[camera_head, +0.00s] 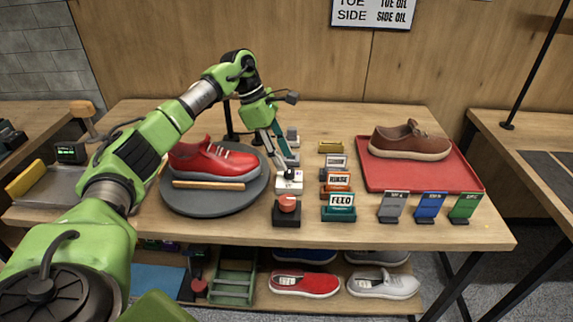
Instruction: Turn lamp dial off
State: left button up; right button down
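My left gripper (285,161) points down over the middle of the table, just behind a small white box (289,181) with a dark part on top. The fingers look small and close to the box; I cannot tell whether they touch it or how far apart they are. In front of the white box stands a black box with a round red knob (287,204). No label shows which of these is the lamp dial, and its setting cannot be read. My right gripper is not in view.
A red sneaker (212,160) stands on a round grey turntable (215,205) with a wooden-handled tool in front. Labelled blocks, including a teal one (339,208), stand to the right. A brown shoe (409,141) rests on a red tray (385,180). Upright cards (429,206) line the front right.

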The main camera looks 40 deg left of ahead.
pick_arm(q)
jog(key=v, duration=0.7)
jog(key=shift+a+r, duration=0.15)
jog(key=shift+r, duration=0.2)
jog(key=shift+s+f, duration=0.1)
